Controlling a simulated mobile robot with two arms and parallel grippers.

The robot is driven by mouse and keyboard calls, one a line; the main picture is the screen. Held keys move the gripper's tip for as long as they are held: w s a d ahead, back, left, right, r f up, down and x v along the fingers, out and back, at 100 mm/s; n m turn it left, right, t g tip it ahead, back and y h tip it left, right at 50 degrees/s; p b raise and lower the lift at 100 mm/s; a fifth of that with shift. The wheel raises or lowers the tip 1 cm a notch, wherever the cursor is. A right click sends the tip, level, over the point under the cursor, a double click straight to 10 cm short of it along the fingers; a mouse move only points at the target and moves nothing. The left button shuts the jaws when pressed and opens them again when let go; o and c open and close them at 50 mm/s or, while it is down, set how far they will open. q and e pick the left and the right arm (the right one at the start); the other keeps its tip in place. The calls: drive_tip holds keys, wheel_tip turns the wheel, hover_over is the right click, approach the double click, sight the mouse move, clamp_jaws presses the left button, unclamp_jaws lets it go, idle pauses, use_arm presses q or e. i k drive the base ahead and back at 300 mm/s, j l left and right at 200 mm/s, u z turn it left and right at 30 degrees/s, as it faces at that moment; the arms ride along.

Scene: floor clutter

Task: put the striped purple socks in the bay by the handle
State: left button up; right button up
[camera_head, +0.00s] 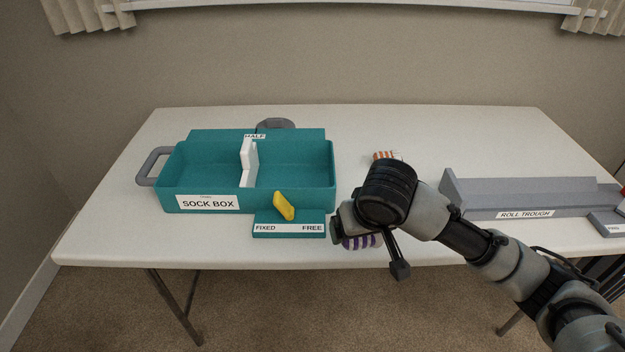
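The striped purple socks (360,242), a rolled bundle with white stripes, lie near the table's front edge, mostly hidden under my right gripper (350,232). That gripper reaches down over them from the right; its fingertips are hidden, so I cannot tell whether it grips them. The teal sock box (285,203) stands at the left. Its grey handle (143,168) is on the left end. A white divider (248,163) labelled HALF splits it; the left bay by the handle (205,168) looks empty, as does the right bay. My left gripper is not in view.
A yellow lever (283,206) sits at the box front above a FIXED/FREE plate (289,229), pointing up-left. Orange striped socks (384,155) lie behind my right arm. A grey roll trough (525,198) stands at right. A grey rounded object (276,123) is behind the box.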

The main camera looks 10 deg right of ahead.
sight(238, 177)
drive_tip(key=i+j, duration=0.25)
drive_tip(key=j, duration=0.2)
drive_tip(key=i+j, duration=0.3)
drive_tip(key=j, duration=0.15)
drive_tip(key=i+j, duration=0.25)
drive_tip(key=j, duration=0.2)
drive_tip(key=i+j, duration=0.3)
drive_tip(key=j, duration=0.1)
